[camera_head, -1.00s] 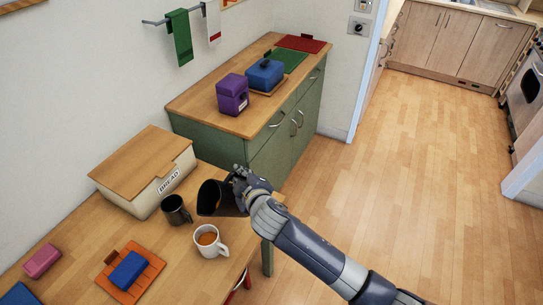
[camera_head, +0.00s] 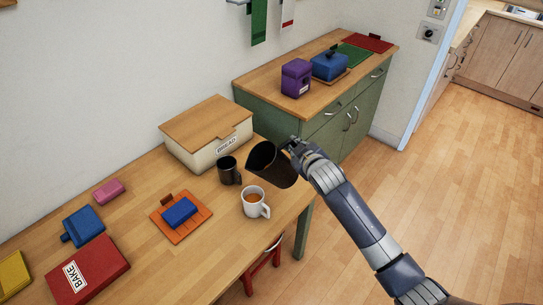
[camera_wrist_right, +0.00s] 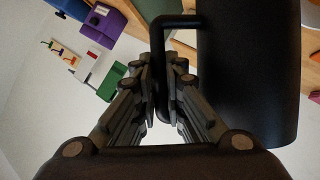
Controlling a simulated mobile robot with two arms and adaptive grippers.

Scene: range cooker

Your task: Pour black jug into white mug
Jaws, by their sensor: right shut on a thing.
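The black jug (camera_head: 272,166) is held tilted in the air above the table's right end, its mouth facing left. My right gripper (camera_head: 296,148) is shut on the jug's handle. In the right wrist view the fingers (camera_wrist_right: 165,95) close around the handle, with the jug's dark body (camera_wrist_right: 248,70) to the right. The white mug (camera_head: 255,203) stands upright on the table just below and left of the jug, with brown-orange liquid inside. No stream between jug and mug is visible. My left gripper is not in view.
A black mug (camera_head: 229,170) stands close left of the jug. A bread bin (camera_head: 208,130) is behind it. An orange board (camera_head: 181,218) with a blue block lies left of the white mug. A red BAKE book (camera_head: 88,268) lies front left. A green cabinet (camera_head: 318,125) stands behind.

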